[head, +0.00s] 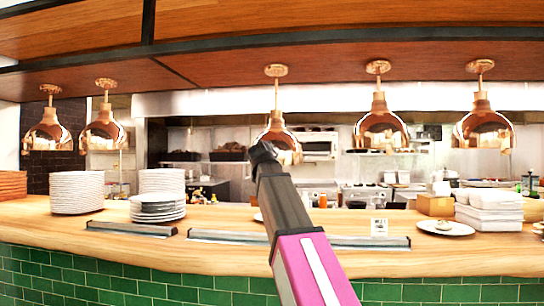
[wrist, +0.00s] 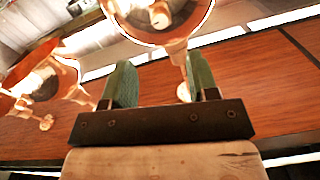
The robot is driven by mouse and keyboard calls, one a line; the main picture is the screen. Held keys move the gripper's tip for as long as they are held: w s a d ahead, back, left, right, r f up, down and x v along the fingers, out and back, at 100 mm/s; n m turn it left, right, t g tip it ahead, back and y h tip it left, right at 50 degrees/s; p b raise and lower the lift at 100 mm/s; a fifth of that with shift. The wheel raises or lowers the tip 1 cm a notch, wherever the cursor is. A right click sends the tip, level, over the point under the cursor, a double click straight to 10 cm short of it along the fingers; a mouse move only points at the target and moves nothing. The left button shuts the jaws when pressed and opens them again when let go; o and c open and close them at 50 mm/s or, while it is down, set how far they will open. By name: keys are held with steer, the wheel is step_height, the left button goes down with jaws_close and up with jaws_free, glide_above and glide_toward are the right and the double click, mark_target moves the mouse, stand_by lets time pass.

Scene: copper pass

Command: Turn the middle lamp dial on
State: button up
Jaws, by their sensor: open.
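Several copper heat lamps hang in a row from a wooden canopy. The middle copper lamp (head: 279,126) hangs above the counter, its lower part partly hidden behind my arm's end. My gripper (head: 262,150) is raised in front of it, seen from behind. In the wrist view my gripper (wrist: 161,64) is open and empty, with green finger pads apart. A copper lamp (wrist: 150,18) shows beyond the fingertips, and its stem appears between them; I cannot tell the distance. I cannot make out any dial or its setting in either view.
The wooden counter (head: 60,234) spans the front and carries stacked plates (head: 77,192), a plate with food (head: 445,228) and white trays (head: 489,209). Other lamps hang left and right (head: 381,128). The wooden canopy (head: 330,70) is overhead.

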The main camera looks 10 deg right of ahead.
steer(key=x, duration=1)
steer(key=shift+w, duration=0.25)
steer(key=shift+c, duration=0.3)
steer(key=c, duration=0.9)
